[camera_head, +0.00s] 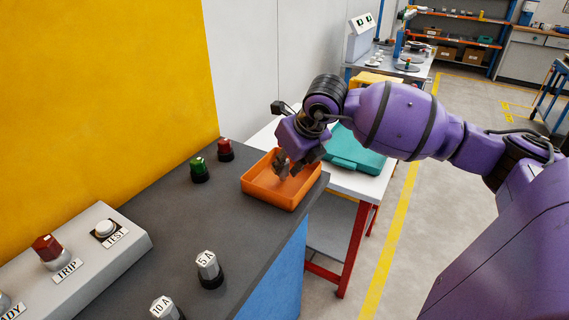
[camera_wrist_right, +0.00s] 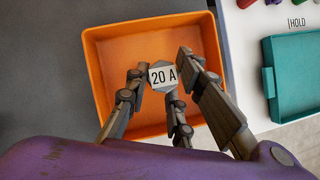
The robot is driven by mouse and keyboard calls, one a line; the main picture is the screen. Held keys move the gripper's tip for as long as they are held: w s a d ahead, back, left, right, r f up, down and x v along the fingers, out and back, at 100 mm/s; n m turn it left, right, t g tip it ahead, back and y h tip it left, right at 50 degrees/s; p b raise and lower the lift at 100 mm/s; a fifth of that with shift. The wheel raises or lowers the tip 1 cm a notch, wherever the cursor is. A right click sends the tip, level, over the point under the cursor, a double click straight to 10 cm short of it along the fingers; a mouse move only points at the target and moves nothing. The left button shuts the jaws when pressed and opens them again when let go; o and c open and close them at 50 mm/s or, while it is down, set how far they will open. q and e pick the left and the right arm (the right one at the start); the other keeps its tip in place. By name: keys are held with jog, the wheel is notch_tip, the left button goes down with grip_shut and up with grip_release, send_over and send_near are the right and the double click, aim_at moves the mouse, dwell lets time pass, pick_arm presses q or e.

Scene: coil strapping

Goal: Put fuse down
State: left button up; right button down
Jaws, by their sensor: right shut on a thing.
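My right gripper (camera_head: 290,165) is over the orange tray (camera_head: 262,190) at the far end of the grey counter. In the right wrist view, the fingers (camera_wrist_right: 165,90) are around the fuse (camera_wrist_right: 162,76), which is labelled 20 A. The fuse is above or inside the otherwise empty tray (camera_wrist_right: 97,75); its height over the tray floor is hard to tell. In the head view the gripper hides the fuse. My left gripper is not in view.
Fuses labelled 5 A (camera_head: 208,269) and 10 A (camera_head: 165,307) stand on the counter. Green (camera_head: 199,169) and red (camera_head: 225,150) fuse-like parts stand behind. A control box (camera_head: 80,255) is at left. A teal tray (camera_head: 352,150) sits on the white table beyond.

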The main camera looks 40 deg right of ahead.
jog(key=shift+f, duration=0.15)
jog(key=shift+f, duration=0.1)
jog(key=c, duration=2)
grip_release()
jog(key=shift+f, duration=0.15)
jog(key=o, duration=0.5)
